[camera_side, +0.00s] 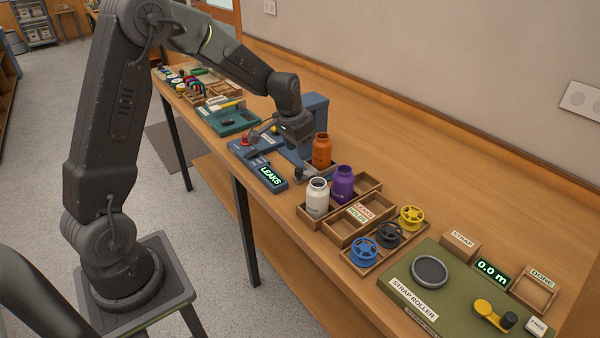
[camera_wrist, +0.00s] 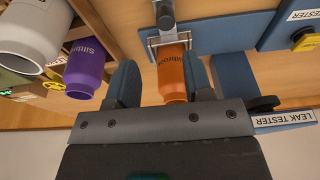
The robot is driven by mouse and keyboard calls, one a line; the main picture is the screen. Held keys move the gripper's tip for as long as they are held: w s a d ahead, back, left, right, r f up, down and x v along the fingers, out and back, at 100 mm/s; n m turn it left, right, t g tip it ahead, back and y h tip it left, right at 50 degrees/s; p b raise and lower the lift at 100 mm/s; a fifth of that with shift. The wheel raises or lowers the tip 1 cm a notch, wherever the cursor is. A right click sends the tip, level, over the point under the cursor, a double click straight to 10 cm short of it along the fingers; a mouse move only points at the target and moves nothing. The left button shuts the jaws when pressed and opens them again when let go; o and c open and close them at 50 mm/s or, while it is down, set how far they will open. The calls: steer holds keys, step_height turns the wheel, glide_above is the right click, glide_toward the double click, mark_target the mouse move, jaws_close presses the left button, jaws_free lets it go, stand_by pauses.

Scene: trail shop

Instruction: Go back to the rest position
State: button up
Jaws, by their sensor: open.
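My gripper (camera_side: 298,138) is over the blue leak tester (camera_side: 262,150), close to the left of the orange bottle (camera_side: 322,150). In the wrist view, my gripper (camera_wrist: 162,66) has its two fingers apart, with the orange bottle (camera_wrist: 173,72) showing between them. The bottle sits at a clear-walled holder with a grey knob. Whether a finger touches it I cannot tell. The tester's display (camera_side: 271,177) reads LEAKS.
A white bottle (camera_side: 317,199) and a purple bottle (camera_side: 342,185) stand in a wooden tray right of the tester. Beside them are bins labelled LEAKS and HOLDS (camera_side: 361,212), strap reels (camera_side: 364,251) and a green strap roller (camera_side: 408,298). A wall runs behind the bench.

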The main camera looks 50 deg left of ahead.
steer(key=s+d+r+t, duration=0.1)
steer(key=s+d+r, duration=0.5)
steer(key=r, duration=0.3)
steer(key=s+d+r+t, duration=0.1)
steer(key=s+d, duration=0.3)
steer(key=s, duration=0.5)
steer(key=s+d+r+t, duration=0.1)
steer(key=s+d+r, duration=0.3)
steer(key=s, duration=0.6)
steer(key=shift+s+r, duration=0.2)
steer(key=shift+r, duration=0.05)
